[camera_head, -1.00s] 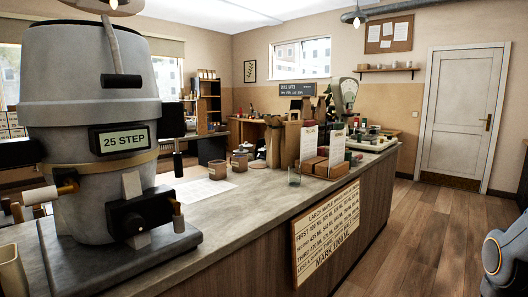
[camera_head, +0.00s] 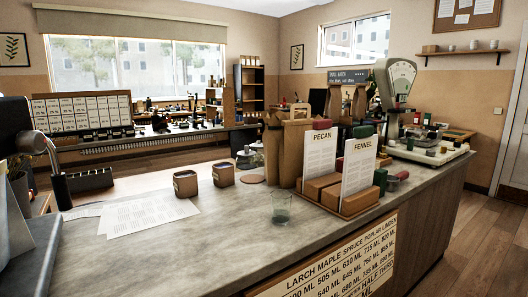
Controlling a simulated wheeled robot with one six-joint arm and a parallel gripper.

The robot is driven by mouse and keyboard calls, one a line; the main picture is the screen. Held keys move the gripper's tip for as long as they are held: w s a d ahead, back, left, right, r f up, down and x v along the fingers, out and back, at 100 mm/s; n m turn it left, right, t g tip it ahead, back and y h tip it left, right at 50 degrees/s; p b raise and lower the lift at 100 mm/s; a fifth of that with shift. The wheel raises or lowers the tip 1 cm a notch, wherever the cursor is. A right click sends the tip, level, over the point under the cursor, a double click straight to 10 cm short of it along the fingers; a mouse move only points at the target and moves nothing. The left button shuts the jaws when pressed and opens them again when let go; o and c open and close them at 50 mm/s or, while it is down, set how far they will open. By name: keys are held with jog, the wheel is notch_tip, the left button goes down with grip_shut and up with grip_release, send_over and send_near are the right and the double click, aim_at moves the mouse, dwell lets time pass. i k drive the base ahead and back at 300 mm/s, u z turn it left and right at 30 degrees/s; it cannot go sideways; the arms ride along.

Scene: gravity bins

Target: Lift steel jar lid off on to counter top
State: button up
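The grey stone-like counter top (camera_head: 190,235) runs from the lower left toward the back right. I cannot pick out a steel jar lid for sure. A small glassy jar-like thing (camera_head: 247,158) stands at the back of the counter, left of the brown paper bags; whether it bears a steel lid is too small to tell. Two brown labelled tubs (camera_head: 185,184) (camera_head: 223,174) stand near the middle, with dark tops. A flat round brown disc (camera_head: 255,179) lies beside them. My gripper is not in view.
A clear glass (camera_head: 281,210) stands near the front edge. Right of it are a wooden card holder (camera_head: 345,203), brown bags (camera_head: 293,152) and a dial scale (camera_head: 394,85). White sheets (camera_head: 145,210) lie at left. Bare counter lies in the left foreground.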

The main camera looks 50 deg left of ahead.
aim_at(246, 153)
jog(key=u, duration=0.35)
jog(key=i, duration=0.9)
jog(key=u, duration=1.35)
jog(key=i, duration=0.7)
jog(key=u, duration=0.65)
